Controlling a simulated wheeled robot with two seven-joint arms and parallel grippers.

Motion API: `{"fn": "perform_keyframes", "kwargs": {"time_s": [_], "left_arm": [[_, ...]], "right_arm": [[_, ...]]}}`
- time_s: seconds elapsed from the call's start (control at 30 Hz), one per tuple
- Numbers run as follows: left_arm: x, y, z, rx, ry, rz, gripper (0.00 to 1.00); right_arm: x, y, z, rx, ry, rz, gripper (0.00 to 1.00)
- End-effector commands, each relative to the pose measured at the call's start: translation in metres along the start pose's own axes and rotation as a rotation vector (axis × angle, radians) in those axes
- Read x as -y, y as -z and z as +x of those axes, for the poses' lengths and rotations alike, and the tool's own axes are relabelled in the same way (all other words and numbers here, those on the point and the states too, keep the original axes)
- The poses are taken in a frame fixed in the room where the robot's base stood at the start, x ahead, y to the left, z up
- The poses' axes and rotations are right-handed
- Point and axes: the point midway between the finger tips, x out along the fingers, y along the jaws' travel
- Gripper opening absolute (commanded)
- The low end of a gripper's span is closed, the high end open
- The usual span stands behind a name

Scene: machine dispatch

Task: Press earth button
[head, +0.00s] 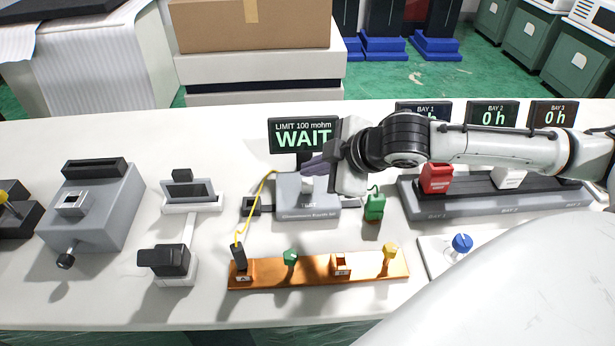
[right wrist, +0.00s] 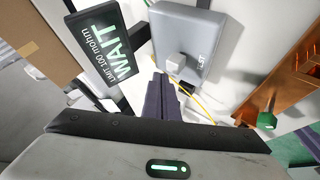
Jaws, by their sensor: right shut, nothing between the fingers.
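The grey tester box (head: 330,212), with a "TEST" label on its front, stands at the middle of the table. A pale button (head: 308,184) shows on its top, just under my right gripper (head: 308,168). In the right wrist view the grey box (right wrist: 205,28) carries the pale square button (right wrist: 178,64), a little beyond the closed dark fingertips. My right gripper is shut and empty; contact with the button cannot be told. A display (head: 303,134) behind the box reads "LIMIT 100 mohm WAIT". My left gripper is out of view.
An orange copper bar (head: 315,273) lies in front, with a black clip (head: 239,257) on a yellow wire. A green tagged piece (head: 374,207) stands right of the box. A bay rack (head: 440,207) is farther right. Other grey devices (head: 95,210) stand left.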

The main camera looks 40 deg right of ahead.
Motion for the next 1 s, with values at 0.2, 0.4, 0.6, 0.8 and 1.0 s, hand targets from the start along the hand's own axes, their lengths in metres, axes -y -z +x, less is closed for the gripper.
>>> {"fn": "perform_keyframes", "kwargs": {"time_s": [0.2,0.4,0.6,0.8,1.0], "left_arm": [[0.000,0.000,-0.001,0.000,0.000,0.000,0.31],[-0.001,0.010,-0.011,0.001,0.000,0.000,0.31],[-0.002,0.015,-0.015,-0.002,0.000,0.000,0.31],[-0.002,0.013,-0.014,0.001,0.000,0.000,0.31],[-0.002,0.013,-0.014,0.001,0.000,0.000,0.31]], "right_arm": [[-0.001,0.001,-0.001,0.000,0.000,0.000,0.00],[-0.009,0.009,-0.012,-0.001,-0.001,0.000,0.00],[-0.018,0.018,-0.024,-0.002,-0.003,-0.001,0.00],[-0.025,0.025,-0.034,-0.001,-0.001,-0.001,0.00],[-0.025,0.025,-0.035,-0.001,0.000,-0.001,0.00]]}}
